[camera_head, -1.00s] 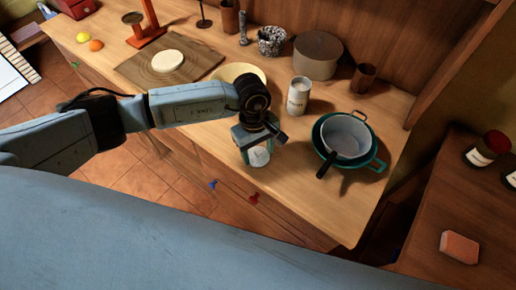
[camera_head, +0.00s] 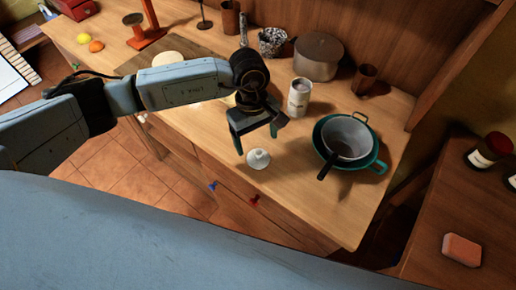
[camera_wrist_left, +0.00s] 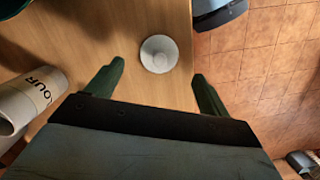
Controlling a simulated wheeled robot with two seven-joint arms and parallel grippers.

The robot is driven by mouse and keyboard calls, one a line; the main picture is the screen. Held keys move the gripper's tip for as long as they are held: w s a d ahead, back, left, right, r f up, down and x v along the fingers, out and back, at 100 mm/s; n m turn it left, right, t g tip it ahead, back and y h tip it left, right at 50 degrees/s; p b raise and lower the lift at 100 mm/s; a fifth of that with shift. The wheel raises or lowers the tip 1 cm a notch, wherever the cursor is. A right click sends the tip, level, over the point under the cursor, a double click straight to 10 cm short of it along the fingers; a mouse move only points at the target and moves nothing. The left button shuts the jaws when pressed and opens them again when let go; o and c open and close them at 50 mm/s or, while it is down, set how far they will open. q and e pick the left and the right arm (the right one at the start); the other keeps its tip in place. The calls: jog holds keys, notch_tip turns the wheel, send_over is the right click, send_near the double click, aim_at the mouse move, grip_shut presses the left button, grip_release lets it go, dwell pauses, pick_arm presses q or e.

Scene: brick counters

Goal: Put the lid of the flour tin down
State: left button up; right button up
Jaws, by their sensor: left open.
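The white round lid (camera_head: 258,159) with a knob lies on the counter near its front edge. In the left wrist view the lid (camera_wrist_left: 159,54) shows beyond and between the fingertips, apart from them. My left gripper (camera_head: 257,141) is open and empty, raised above and behind the lid; its fingers also show in the left wrist view (camera_wrist_left: 155,85). The flour tin (camera_head: 299,98), white with dark lettering, stands upright behind and to the right of the lid. It also shows at the left of the left wrist view (camera_wrist_left: 30,98). My right gripper is out of view.
The counter (camera_head: 300,190) in front of the pan is clear.

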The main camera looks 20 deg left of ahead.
pick_arm(q)
notch_tip(320, 180, up, 6)
jog(key=shift+w+a+r+b, duration=0.15)
jog(key=shift+w+a+b, duration=0.15)
jog(key=shift+b, duration=0.05)
